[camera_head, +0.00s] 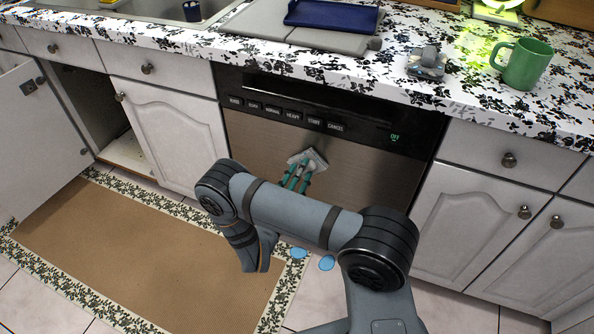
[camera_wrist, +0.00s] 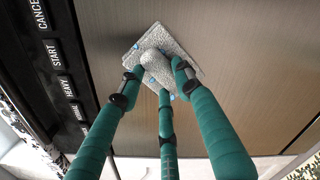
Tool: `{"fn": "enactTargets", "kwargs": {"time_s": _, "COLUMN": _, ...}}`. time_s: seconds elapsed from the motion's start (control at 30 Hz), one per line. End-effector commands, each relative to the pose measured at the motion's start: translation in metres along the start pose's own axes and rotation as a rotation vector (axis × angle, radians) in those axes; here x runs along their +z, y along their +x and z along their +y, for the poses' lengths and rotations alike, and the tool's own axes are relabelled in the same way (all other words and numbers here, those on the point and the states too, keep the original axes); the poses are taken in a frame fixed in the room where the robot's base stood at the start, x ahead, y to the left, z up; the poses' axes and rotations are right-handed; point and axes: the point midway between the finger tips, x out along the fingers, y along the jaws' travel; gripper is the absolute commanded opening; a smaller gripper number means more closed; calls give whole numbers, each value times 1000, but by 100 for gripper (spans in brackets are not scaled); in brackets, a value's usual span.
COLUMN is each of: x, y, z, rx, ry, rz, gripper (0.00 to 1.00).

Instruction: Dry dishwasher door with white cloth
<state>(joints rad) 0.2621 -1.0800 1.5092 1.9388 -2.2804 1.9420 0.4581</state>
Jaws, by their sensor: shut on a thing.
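The white cloth (camera_head: 309,160) is a small pale, textured square with a raised lump at its middle. My gripper (camera_head: 297,178) has teal fingers and is shut on that lump. In the wrist view the cloth (camera_wrist: 181,60) lies against or very near the dishwasher door (camera_wrist: 245,75), with the gripper's fingertips (camera_wrist: 158,80) around its middle. Small blue spots show by the cloth's edges. The door (camera_head: 375,170) is closed, brushed metal, with a black button panel above. My arm hides the door's lower part.
Two blue spots (camera_head: 312,259) show on the floor tiles below the door. A patterned counter above holds a green mug (camera_head: 528,64), a small grey object (camera_head: 427,63) and a blue tray (camera_head: 332,14). A cabinet door (camera_head: 38,135) stands open at left, beside a brown rug (camera_head: 130,262).

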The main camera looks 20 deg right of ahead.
Motion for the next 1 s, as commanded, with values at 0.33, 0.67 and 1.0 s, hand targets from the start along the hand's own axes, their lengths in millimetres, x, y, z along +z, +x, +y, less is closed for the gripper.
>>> {"fn": "enactTargets", "kwargs": {"time_s": 0.33, "x": 9, "y": 0, "z": -7, "rx": 0, "ry": -1, "rz": -1, "gripper": 13}}
{"fn": "enactTargets", "kwargs": {"time_s": 0.67, "x": 13, "y": -1, "z": -11, "rx": -1, "ry": 2, "rz": -2, "gripper": 13}}
{"fn": "enactTargets", "kwargs": {"time_s": 1.0, "x": 30, "y": 1, "z": -26, "rx": 0, "ry": -1, "rz": -2, "gripper": 13}}
